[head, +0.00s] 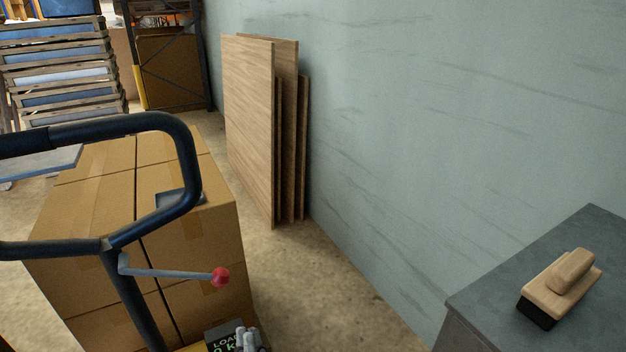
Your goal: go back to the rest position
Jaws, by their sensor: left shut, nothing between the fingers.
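My left gripper (248,340) shows only in part at the bottom edge of the head view, left of the middle. Its grey fingertips are together with nothing between them. It appears in front of a small dark display with green text (224,338), by the stacked cardboard boxes. The rest of my left arm is below the picture. My right gripper is not in view. A wooden block brush (562,285) with dark bristles lies on the grey cabinet top (500,281) at the right, apart from my left gripper.
A pallet jack's dark handle (185,150) with a red-knobbed lever (220,277) stands before the cardboard boxes (215,235). Wooden boards (250,130) lean on the pale wall (430,130). Bare floor (310,290) lies between the boxes and the cabinet. Wooden racks (65,75) stand far left.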

